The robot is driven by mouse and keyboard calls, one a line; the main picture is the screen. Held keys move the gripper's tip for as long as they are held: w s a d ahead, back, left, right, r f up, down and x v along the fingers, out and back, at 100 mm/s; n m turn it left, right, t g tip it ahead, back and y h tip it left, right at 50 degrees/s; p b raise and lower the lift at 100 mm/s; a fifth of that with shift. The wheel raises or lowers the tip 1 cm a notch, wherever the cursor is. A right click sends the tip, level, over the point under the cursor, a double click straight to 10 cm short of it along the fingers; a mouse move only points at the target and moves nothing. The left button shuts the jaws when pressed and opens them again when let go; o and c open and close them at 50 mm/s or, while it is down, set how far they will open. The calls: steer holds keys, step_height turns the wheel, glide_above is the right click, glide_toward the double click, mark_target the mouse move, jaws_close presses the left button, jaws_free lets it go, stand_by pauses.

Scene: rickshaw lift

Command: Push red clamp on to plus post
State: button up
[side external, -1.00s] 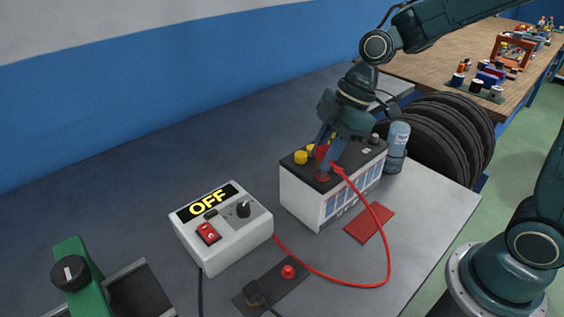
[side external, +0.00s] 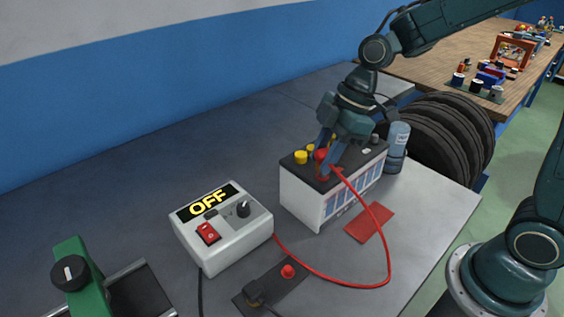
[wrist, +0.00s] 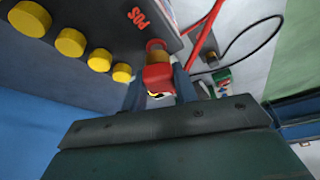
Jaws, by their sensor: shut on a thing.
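The red clamp (side external: 321,155) is held between the fingers of my gripper (side external: 328,160), above the near end of the battery (side external: 302,197). Its red cable trails down from it. In the wrist view the red clamp (wrist: 157,77) sits between my two fingers (wrist: 158,92). It lines up with the plus post (wrist: 156,48), which has a red ring at its base beside the "POS" label (wrist: 137,16). The clamp overlaps the post in that view. I cannot tell how far down the post it sits. My fingers partly hide the post in the side view.
Yellow caps (side external: 301,157) line the battery top next to the clamp. A white box reading OFF (side external: 222,228) stands to the left. The red cable (side external: 388,262) loops over the bench past a red pad (side external: 370,223). A spray can (side external: 397,147) stands behind the battery.

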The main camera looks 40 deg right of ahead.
steer(key=shift+f, duration=0.8)
stand_by(1.1)
steer(key=shift+r, duration=1.4)
steer(key=shift+f, duration=1.35)
stand_by(3.2)
